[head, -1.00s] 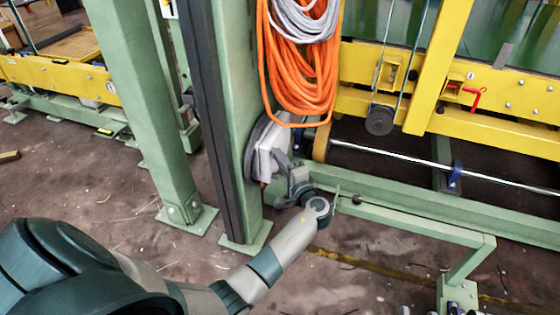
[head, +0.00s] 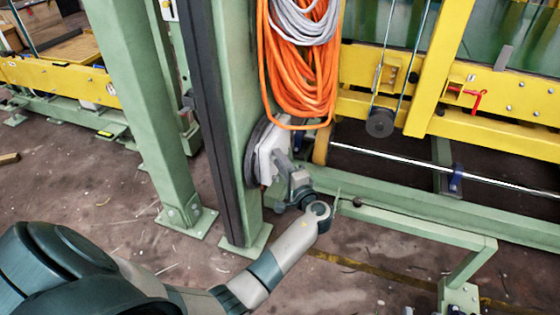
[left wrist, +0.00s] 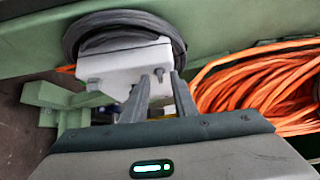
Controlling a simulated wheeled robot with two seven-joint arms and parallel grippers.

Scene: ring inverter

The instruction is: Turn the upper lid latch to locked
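A light grey box (head: 267,157) is mounted low on the green post, with dark cable coiled around it. The box also shows in the left wrist view (left wrist: 125,66). A small dark knob (left wrist: 93,84) sits on its left side. My left gripper (head: 284,163) is at the right face of the box in the head view. In the left wrist view its two fingers (left wrist: 160,76) point at the box's right part with a gap between them. A small dark part shows between the tips; whether they touch it cannot be told. My right gripper is not in view.
Orange cable coils (head: 300,80) hang on the post just above the box and lie close beside my right finger in the left wrist view. A green rail (head: 420,225) runs to the right, with yellow machinery behind.

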